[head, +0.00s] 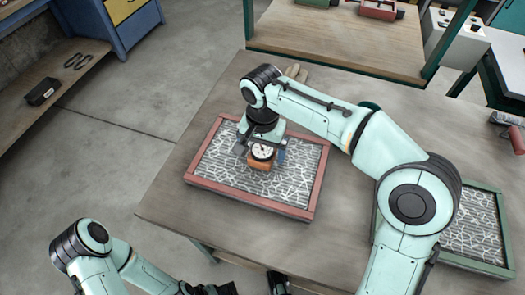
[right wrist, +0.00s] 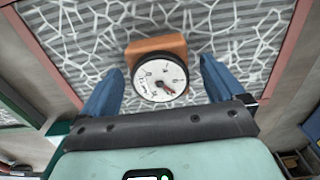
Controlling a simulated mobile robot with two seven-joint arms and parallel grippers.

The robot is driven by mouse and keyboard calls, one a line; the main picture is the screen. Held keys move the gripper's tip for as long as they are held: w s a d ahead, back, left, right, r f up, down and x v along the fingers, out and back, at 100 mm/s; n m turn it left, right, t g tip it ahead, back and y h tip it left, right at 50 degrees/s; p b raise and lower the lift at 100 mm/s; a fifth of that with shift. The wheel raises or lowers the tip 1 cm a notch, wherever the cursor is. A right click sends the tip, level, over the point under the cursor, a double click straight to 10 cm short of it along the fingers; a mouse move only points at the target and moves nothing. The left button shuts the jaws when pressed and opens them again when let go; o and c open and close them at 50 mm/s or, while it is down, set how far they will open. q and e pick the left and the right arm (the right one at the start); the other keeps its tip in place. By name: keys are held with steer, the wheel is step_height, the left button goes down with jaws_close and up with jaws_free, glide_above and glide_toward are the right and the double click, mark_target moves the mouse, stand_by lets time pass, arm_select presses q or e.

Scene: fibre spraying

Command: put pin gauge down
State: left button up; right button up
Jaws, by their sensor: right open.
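The pin gauge, an orange block with a round white dial, shows in the head view (head: 262,154) and in the right wrist view (right wrist: 160,78). It appears to stand on the white-fibre panel inside the red-framed tray (head: 248,204). My right gripper (head: 261,150) is over the tray with its blue fingers apart, one on each side of the gauge. In the right wrist view (right wrist: 160,66) gaps show between the fingers and the dial. The gauge's underside is hidden. My left arm is at the lower left; its gripper (head: 212,289) is dark, cut by the bottom edge, and its jaws are unclear.
A green-framed tray (head: 478,230) with a similar panel lies at the right, partly behind my right arm. A red-handled tool (head: 516,138) lies at the table's right edge. Bare tabletop (head: 175,190) shows left of the red tray. A shelf (head: 340,40) stands behind.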

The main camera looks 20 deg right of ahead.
mark_target(263, 150)
step_height(263, 150, up, 10)
steer(key=p, duration=0.2)
stand_by(0.5)
